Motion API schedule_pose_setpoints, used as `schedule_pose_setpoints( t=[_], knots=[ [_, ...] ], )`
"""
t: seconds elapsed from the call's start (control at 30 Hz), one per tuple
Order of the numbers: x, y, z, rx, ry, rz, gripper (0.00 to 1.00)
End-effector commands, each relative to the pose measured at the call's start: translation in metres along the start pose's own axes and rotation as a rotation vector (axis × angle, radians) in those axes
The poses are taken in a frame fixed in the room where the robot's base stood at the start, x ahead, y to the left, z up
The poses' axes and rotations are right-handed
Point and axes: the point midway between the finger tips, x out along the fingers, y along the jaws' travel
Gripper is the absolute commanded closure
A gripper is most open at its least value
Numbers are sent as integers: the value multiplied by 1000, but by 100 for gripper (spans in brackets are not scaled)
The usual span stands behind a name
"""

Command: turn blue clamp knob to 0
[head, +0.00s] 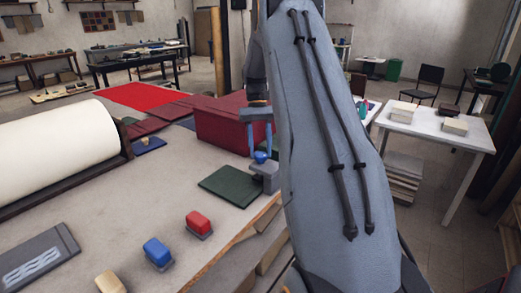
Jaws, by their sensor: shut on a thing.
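The blue clamp knob (260,157) sits on top of a grey clamp (266,177) at the right edge of the workbench (190,180). My gripper (259,148) comes down from above, its two fingers at either side of the knob, and is shut on it. The knob is small here and partly hidden by the fingers. Its angle and any scale marks cannot be read. My arm hides what lies to the right of the clamp.
A dark red box (220,125) stands just behind the clamp. A dark green book (228,184) lies left of it. A red block (199,222) and a blue block (157,251) stand nearer. A large white roll (55,145) lies at left.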

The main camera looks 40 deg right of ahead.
Motion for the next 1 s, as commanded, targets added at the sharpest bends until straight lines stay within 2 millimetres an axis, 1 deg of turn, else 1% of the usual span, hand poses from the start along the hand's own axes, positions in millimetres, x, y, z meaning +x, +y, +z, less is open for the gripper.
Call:
schedule_pose_setpoints(
  t=[0.17,0.2,0.27,0.3,0.57,0.67,0.77,1.0],
  knots=[
    [-2,0,-1,-1,6,0,85],
    [-2,0,-1,-1,6,0,58],
    [-2,0,-1,-1,5,0,48],
    [-2,0,-1,-1,5,0,45],
    [-1,0,0,0,2,0,45],
    [-6,0,-1,0,4,0,45],
    [-19,0,-2,0,6,0,45],
    [-57,-1,-2,0,6,0,45]
  ],
)
